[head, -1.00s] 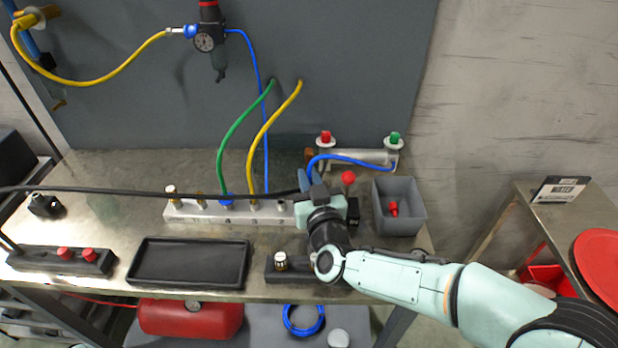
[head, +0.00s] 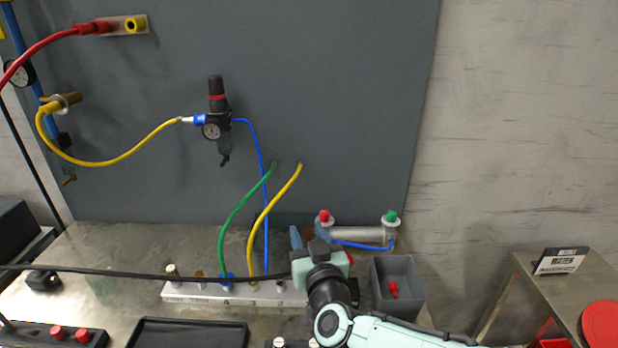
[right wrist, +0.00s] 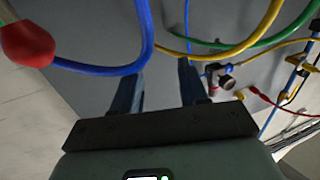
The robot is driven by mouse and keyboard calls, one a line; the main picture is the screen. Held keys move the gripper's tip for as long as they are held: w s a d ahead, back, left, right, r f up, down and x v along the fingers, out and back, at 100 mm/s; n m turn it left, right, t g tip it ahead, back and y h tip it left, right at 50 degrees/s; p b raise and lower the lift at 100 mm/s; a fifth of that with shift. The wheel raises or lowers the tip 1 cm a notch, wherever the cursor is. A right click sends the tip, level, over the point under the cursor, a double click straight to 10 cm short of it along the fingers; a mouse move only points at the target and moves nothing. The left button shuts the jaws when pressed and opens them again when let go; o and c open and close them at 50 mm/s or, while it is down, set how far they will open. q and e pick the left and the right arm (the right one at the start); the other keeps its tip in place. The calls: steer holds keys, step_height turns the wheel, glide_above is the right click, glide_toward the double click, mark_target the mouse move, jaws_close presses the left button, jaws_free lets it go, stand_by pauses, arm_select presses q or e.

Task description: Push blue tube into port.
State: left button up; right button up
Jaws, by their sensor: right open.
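The blue tube (head: 362,246) runs from the right end of a silver cylinder (head: 355,234) leftward behind my right gripper (head: 303,238). Its far end is hidden there. A blue tube also curves past the left finger in the right wrist view (right wrist: 140,50). My right gripper is open, its two blue fingers apart with no tube visibly clamped between them (right wrist: 158,88). It is above the right end of the silver port manifold (head: 205,291), which it partly hides. Which port lies under it cannot be told. My left gripper is out of view.
Green (head: 235,212) and yellow (head: 270,205) tubes rise from the manifold to the grey panel. A black cable (head: 120,272) crosses in front. A grey bin (head: 398,302) stands right of my gripper. A red knob (right wrist: 27,43) is close by in the right wrist view.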

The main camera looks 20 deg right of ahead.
arm_select(q)
steer(key=shift+g, duration=0.4)
steer(key=r+p, duration=0.2)
steer(key=s+r+p, duration=0.1)
steer(key=r+p, duration=0.1)
steer(key=p, duration=0.1)
steer(key=shift+s+r, duration=0.2)
steer(key=shift+r, duration=0.1)
arm_select(e)
step_height(320, 180, up, 13)
steer(key=shift+f, duration=0.15)
